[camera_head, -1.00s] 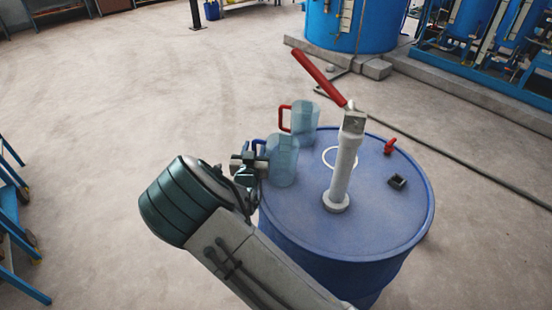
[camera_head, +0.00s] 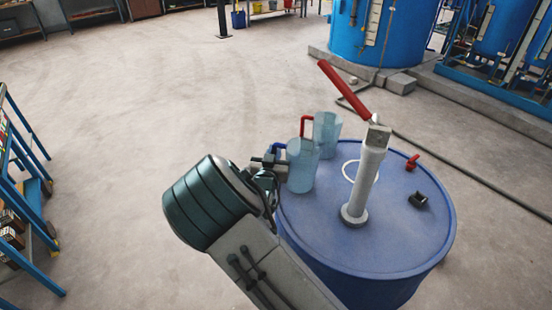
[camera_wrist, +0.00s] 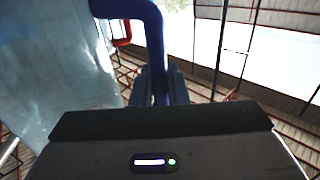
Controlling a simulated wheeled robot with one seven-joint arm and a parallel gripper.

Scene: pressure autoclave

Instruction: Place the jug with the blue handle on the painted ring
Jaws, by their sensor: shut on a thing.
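The jug with the blue handle (camera_head: 303,170) is clear, bluish and upright over the left part of the blue drum top. My gripper (camera_head: 270,161) is left of it, shut on its blue handle. In the wrist view, the handle (camera_wrist: 155,45) runs down between the jaws (camera_wrist: 158,92) and the jug's wall (camera_wrist: 50,75) fills the left side. I cannot tell whether the jug's base touches the drum. The white painted ring (camera_head: 345,167) lies on the drum top to the right of the jug, partly hidden by the grey pump pipe.
A jug with a red handle (camera_head: 328,132) stands just behind, partly covered. The upright pump pipe (camera_head: 366,180) with a red lever (camera_head: 343,88) rises beside the ring. A red tap (camera_head: 412,162) and a dark fitting (camera_head: 418,200) sit on the drum (camera_head: 415,235) at right.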

